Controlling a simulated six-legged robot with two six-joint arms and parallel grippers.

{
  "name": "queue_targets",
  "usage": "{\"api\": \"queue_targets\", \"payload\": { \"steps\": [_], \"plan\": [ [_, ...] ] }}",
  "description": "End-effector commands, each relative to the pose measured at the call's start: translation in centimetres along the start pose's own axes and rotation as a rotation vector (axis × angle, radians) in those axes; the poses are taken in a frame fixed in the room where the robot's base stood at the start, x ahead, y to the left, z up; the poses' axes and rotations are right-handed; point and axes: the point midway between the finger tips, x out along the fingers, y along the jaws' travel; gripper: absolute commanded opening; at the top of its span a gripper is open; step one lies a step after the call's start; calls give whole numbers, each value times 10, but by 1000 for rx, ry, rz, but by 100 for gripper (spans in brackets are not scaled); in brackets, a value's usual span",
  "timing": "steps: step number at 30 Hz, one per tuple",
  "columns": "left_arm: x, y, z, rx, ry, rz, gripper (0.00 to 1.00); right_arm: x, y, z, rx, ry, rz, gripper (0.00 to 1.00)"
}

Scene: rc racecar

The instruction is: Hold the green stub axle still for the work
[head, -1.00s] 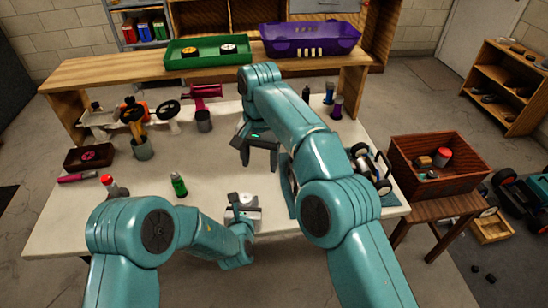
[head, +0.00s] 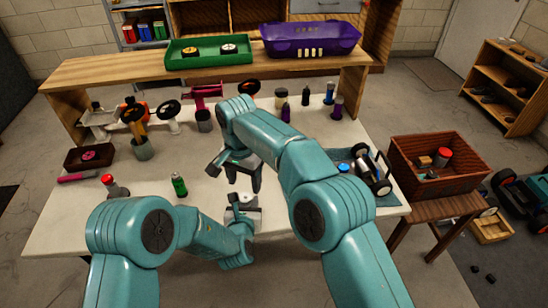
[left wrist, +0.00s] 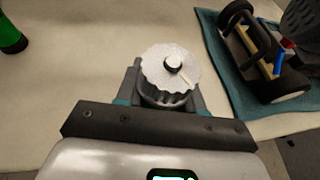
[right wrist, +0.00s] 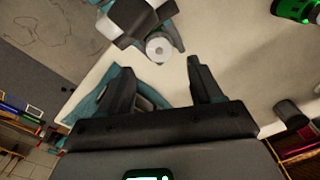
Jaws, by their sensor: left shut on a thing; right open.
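My left gripper (head: 243,216) is shut on a silver, ridged round part (left wrist: 170,68) near the table's front edge. The part has a short dark peg and a small pale pin on top. My right gripper (head: 243,182) is open and empty, fingers down, just behind and above the left gripper, apart from the part.
A green bottle (head: 179,185) stands left of the grippers on the white table (head: 70,220). A small car chassis (head: 374,172) lies on a teal mat (head: 391,200) at right. A wooden crate (head: 420,185) stands beyond the table's right edge.

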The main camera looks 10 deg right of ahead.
Motion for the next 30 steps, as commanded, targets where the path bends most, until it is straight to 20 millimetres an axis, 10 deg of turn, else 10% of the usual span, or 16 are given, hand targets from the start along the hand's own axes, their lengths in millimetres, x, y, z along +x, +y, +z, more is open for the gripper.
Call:
{"api": "queue_targets", "payload": {
  "steps": [7, 13, 30],
  "plan": [
    [0, 0, 0, 0, -1, 0, 5, 53, 1, 0, 1, -2, 4, 65],
    [0, 0, 0, 0, -1, 0, 5, 54, 0, 0, 11, 0, 0, 65],
    [0, 0, 0, 0, -1, 0, 5, -57, -1, -1, 0, 3, -3, 65]
  ]
}}
